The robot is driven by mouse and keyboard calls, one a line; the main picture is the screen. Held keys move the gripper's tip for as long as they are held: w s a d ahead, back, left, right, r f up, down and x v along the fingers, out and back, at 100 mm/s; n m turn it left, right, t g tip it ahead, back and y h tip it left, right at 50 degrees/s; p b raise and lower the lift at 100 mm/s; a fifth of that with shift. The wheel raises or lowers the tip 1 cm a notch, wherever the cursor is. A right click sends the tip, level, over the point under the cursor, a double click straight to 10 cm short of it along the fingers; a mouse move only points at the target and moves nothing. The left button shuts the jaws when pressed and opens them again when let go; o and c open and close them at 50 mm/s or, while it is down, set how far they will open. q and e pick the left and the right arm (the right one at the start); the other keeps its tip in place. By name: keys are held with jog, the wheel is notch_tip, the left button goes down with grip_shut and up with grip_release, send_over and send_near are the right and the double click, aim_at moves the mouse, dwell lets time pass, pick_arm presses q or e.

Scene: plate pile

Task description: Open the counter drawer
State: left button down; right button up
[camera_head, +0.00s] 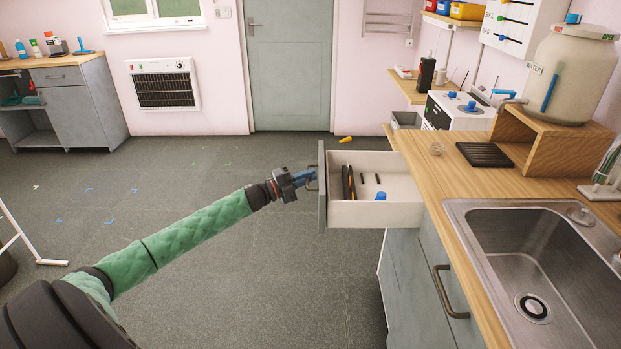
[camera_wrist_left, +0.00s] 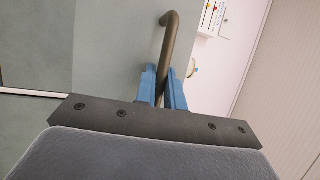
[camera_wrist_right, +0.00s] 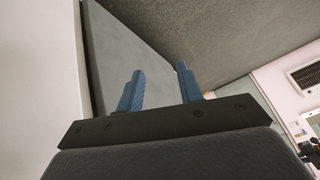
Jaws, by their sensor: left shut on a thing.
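The counter drawer (camera_head: 376,214) is pulled out from the counter (camera_head: 440,180) in the head view, with its white inside showing. Black sticks, an orange-edged item and a blue item lie in it. My left gripper (camera_head: 309,175) is at the drawer's grey front (camera_head: 322,200), shut on the bronze handle (camera_head: 314,181). In the left wrist view the blue fingers (camera_wrist_left: 164,88) close around the handle (camera_wrist_left: 168,50). My right gripper (camera_wrist_right: 160,85) shows only in its own wrist view. Its blue fingers are apart with nothing between them, near a grey panel (camera_wrist_right: 135,55).
A sink (camera_head: 540,255) is set into the counter at right. A water jug (camera_head: 572,72) stands on a wooden stand (camera_head: 555,140). A cupboard below has another handle (camera_head: 447,292). An orange item (camera_head: 346,139) lies on the floor past the drawer. The floor left of the drawer is mostly clear.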

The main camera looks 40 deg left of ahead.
pick_arm(q)
jog(key=shift+f, duration=0.1)
jog(key=c, duration=1.8)
grip_release()
jog(key=shift+s, duration=0.1)
